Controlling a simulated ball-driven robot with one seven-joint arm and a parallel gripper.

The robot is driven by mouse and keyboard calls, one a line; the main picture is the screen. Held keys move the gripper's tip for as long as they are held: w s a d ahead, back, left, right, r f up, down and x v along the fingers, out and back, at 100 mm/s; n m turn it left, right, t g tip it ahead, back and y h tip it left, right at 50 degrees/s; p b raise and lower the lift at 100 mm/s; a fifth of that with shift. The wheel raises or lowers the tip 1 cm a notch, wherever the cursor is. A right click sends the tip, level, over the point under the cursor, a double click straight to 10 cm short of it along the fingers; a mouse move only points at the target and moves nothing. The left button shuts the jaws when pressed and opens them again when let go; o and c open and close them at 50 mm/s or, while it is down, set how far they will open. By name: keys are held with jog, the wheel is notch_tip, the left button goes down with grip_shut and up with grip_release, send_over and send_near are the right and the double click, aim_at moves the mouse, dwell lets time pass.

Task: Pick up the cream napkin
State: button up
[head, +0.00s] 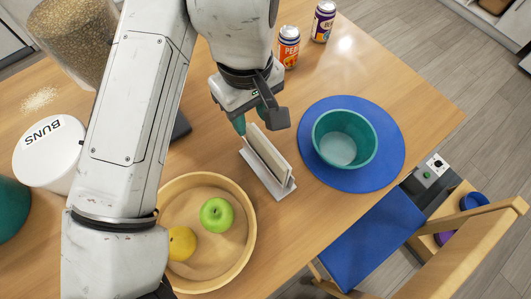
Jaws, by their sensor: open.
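The cream napkin (268,152) stands upright, like a thin panel, in a light grey holder (284,190) on the wooden table. My gripper (258,122) is open above the far end of the napkin. One teal fingertip shows on the left of it and a dark finger part on the right. The picture does not show clearly whether the fingers touch the napkin. My gripper hides part of the napkin's far end.
A teal bowl (345,137) on a blue round mat (391,165) stands close to the right. A wooden bowl (248,238) with a green apple (216,215) and a yellow fruit (182,243) is at the front left. Two cans (288,48) (323,21) stand behind.

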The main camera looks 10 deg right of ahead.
aim_at(265, 159)
jog(key=shift+f, duration=1.45)
grip_shut()
